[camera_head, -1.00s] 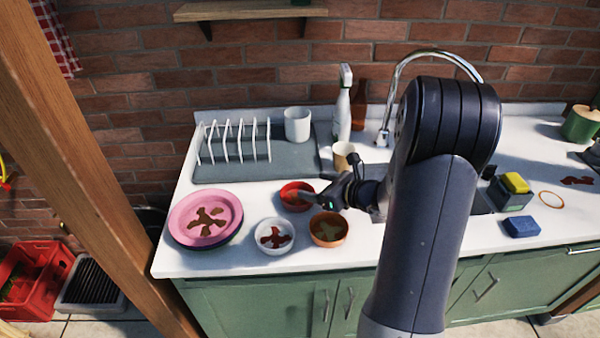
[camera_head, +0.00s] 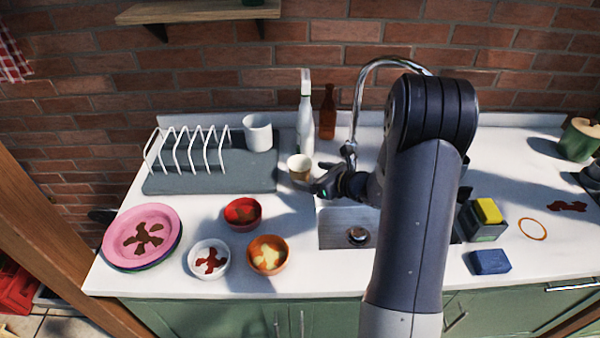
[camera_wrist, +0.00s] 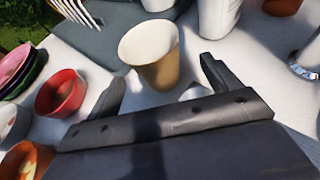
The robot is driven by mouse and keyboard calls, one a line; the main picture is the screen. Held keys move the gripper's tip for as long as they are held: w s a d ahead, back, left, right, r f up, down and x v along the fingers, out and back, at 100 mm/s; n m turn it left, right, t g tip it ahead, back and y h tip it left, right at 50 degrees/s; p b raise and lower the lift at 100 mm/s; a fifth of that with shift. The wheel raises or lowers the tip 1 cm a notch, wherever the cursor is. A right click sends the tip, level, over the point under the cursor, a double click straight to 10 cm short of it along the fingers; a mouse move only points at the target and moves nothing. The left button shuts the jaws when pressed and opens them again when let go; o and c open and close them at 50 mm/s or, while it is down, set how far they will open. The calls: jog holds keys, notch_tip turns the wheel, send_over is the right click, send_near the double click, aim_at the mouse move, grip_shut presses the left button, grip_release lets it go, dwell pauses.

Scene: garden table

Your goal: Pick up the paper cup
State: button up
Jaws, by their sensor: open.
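The paper cup (camera_head: 299,168) is tan with a white inside and stands upright on the white counter, beside the right edge of the grey drying mat. In the wrist view the cup (camera_wrist: 152,60) is ahead of my gripper (camera_wrist: 160,84), roughly between the lines of its two fingers. My gripper (camera_head: 321,188) is open and empty, just right of and in front of the cup in the head view. The fingers look apart from the cup. The cup's whole outline shows in the wrist view.
A white spray bottle (camera_head: 305,115) and a brown bottle (camera_head: 328,112) stand behind the cup. The mat (camera_head: 210,180) holds a white rack (camera_head: 188,150) and a white mug (camera_head: 258,132). Bowls, including a red one (camera_head: 242,214), stand front left. The sink (camera_head: 335,228) lies to the right.

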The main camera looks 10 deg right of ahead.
jog(key=x, duration=0.1)
jog(key=p+x, duration=0.1)
jog(key=x, duration=0.2)
jog(key=shift+a+r+p, duration=0.35)
jog(key=shift+a+p, duration=0.05)
jog(key=shift+w+a+f, duration=0.2)
jog(key=shift+w+f, duration=0.05)
jog(key=shift+w, duration=0.15)
jog(key=shift+c, duration=0.3)
jog(key=c, duration=1)
jog(key=shift+o, duration=0.2)
